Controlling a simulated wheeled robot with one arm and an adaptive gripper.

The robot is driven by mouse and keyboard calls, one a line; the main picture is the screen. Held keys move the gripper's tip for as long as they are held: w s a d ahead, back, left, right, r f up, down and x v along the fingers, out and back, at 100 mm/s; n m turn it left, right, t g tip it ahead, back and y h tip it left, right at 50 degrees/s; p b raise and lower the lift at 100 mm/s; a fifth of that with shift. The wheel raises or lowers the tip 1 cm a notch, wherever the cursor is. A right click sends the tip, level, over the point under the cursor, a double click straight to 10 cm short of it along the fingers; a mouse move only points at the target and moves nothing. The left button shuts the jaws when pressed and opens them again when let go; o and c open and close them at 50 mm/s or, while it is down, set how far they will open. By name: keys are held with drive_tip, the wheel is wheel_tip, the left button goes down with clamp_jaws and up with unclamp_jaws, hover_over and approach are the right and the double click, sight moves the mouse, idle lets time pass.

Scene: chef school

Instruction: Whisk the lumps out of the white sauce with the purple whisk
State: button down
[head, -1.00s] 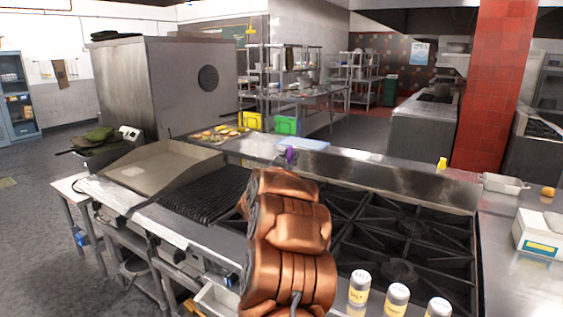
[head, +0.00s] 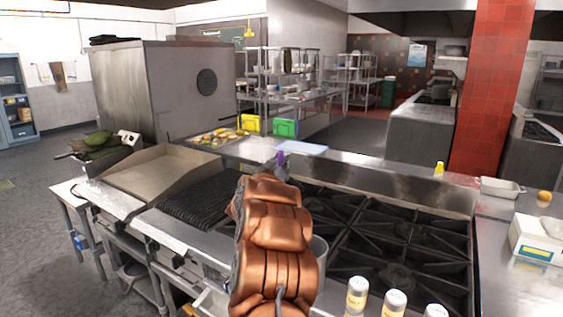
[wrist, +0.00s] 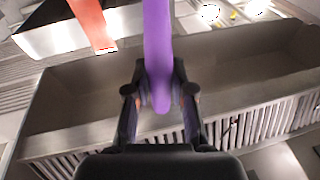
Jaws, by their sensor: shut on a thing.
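The purple whisk (wrist: 158,55) shows in the wrist view as a smooth purple handle between my gripper's fingers (wrist: 160,92). My gripper is shut on this handle. In the head view only a small purple piece (head: 280,157), apparently the whisk's handle end, shows above my copper-coloured arm. A grey metal pot (head: 320,252) shows partly at the arm's right side, on the stove. Its inside is hidden, so I cannot see the white sauce, its lumps, or whether the whisk is in the pot.
The burner grates (head: 405,240) spread to the right of my arm. Several labelled jars (head: 394,304) stand at the near edge. A griddle (head: 150,176) is left, a food tray (head: 217,138) behind. The wrist view faces an overhead hood (wrist: 85,95).

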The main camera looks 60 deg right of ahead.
drive_tip(key=shift+r+p, duration=2.9)
drive_tip(key=shift+r, duration=2.3)
